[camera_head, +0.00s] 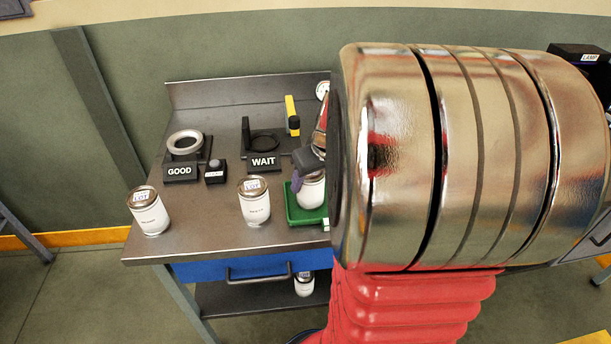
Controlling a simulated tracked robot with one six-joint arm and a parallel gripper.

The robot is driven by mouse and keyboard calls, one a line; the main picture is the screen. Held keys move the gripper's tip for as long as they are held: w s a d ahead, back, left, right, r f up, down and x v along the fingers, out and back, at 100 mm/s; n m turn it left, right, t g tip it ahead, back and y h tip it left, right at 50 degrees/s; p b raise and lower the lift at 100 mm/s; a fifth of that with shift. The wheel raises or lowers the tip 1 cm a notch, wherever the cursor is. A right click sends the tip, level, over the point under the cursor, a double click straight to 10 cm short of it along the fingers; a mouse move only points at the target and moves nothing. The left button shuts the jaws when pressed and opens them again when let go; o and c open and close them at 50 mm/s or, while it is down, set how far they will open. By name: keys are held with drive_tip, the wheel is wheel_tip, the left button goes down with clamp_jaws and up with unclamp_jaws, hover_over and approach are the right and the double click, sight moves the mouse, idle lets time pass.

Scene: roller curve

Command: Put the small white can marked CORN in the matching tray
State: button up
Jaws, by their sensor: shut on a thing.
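My gripper (306,173) shows only in part beside my large silver arm link, with a purple finger against a small white can (313,193). It is shut on this can. The can is upright, in or just above a green tray (305,219); I cannot tell whether it touches the tray floor. The can's label is hidden, so I cannot read CORN on it. Two more white cans stand on the bench, one at the left corner (149,215) and one left of the tray (255,207). Their small print is too blurred to read surely.
The dark metal bench (205,238) has a GOOD stand (181,172) holding a ring, a small black button box (215,172) and a WAIT stand (263,162). A yellow-handled item (292,115) stands behind. Another can (304,284) is on the lower shelf. My arm hides the bench's right side.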

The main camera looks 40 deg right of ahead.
drive_tip(key=shift+f, duration=0.1)
drive_tip(key=o, duration=1.5)
drive_tip(key=v, duration=1.2)
drive_tip(key=s+a, duration=0.2)
drive_tip(key=a, duration=0.6)
drive_tip(key=s+a+f+n, duration=0.1)
drive_tip(key=s+a, duration=0.1)
drive_tip(key=a, duration=0.7)
drive_tip(key=s+a+n+t+y, duration=0.1)
drive_tip(key=s+a, duration=0.1)
drive_tip(key=a, duration=0.7)
drive_tip(key=shift+a+f, duration=0.2)
drive_tip(key=shift+a, duration=0.05)
